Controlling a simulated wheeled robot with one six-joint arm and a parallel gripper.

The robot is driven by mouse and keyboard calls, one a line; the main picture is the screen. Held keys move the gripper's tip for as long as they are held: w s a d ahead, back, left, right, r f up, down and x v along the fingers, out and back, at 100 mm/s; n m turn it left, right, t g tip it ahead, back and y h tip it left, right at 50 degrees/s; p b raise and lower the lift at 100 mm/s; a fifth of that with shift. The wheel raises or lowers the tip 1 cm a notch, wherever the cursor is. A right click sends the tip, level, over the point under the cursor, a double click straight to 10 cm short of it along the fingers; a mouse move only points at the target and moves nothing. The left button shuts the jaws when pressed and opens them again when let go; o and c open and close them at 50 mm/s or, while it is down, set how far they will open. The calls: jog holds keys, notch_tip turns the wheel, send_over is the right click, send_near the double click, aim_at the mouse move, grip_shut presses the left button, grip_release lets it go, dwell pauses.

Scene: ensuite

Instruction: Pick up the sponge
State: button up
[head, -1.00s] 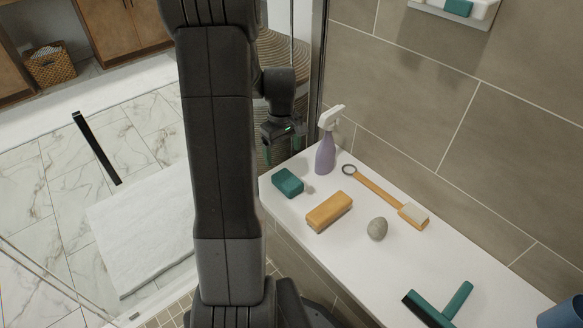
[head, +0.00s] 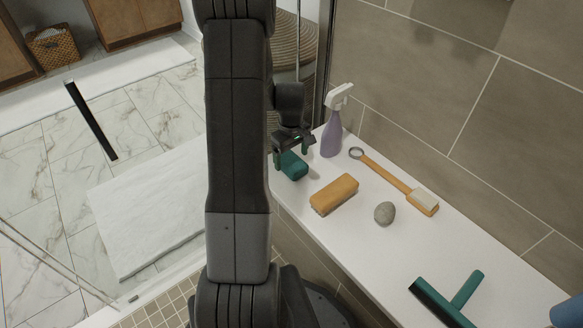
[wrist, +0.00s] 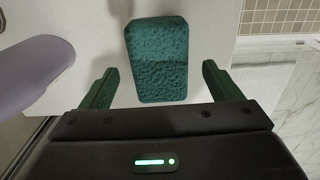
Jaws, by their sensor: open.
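The sponge is a dark green block (head: 292,166) at the far left end of the white bench in the head view. In the wrist view the sponge (wrist: 157,60) lies ahead of my gripper, its near end reaching between the two green fingertips. My gripper (head: 292,150) is open above the sponge and covers part of it in the head view. In the wrist view my gripper (wrist: 158,88) shows its fingers apart, one on each side, with gaps to the sponge. I cannot tell the exact height between them.
On the bench (head: 440,250) a purple spray bottle (head: 331,133) stands close to the sponge. An orange-brown brush (head: 334,194), a grey stone (head: 384,213), a long-handled brush (head: 395,182) and a green squeegee (head: 450,300) lie further along. A tiled wall (head: 430,90) runs behind.

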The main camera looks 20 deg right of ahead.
aim_at(291, 160)
notch_tip(291, 160, down, 3)
jog(key=shift+r, duration=0.2)
jog(key=c, duration=1.1)
jog(key=shift+o, duration=0.2)
notch_tip(291, 160, up, 10)
jog(key=p, duration=0.3)
jog(key=shift+o, duration=0.6)
jog(key=shift+r, duration=0.1)
jog(key=shift+c, duration=0.3)
